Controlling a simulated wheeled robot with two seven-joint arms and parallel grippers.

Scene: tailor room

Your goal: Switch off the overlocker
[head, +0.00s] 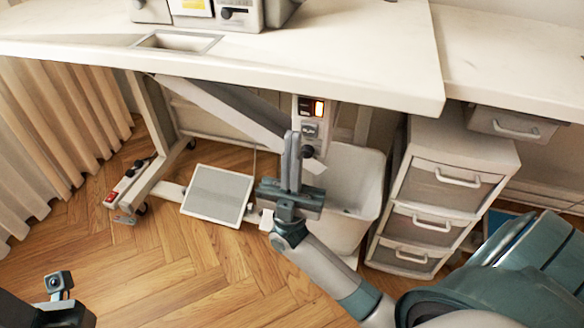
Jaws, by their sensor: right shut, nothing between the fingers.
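The overlocker (233,12) stands on the white table at the top, cut off by the picture's edge. A switch box (311,128) hangs under the table's front edge. Its rocker switch (319,108) glows orange. Below the rocker are a small grey panel and a dark round knob. My right gripper (291,143) points up toward the table, with its two fingers together and nothing between them. Its fingertips appear just left of and below the lit rocker; whether they touch the box I cannot tell.
The white table edge (300,82) overhangs the box. A white bin (350,185) stands behind my right arm, with a drawer unit (447,185) to its right. A foot pedal (217,193) lies left of my gripper. Curtains (60,130) hang at left; wooden floor lies open in front.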

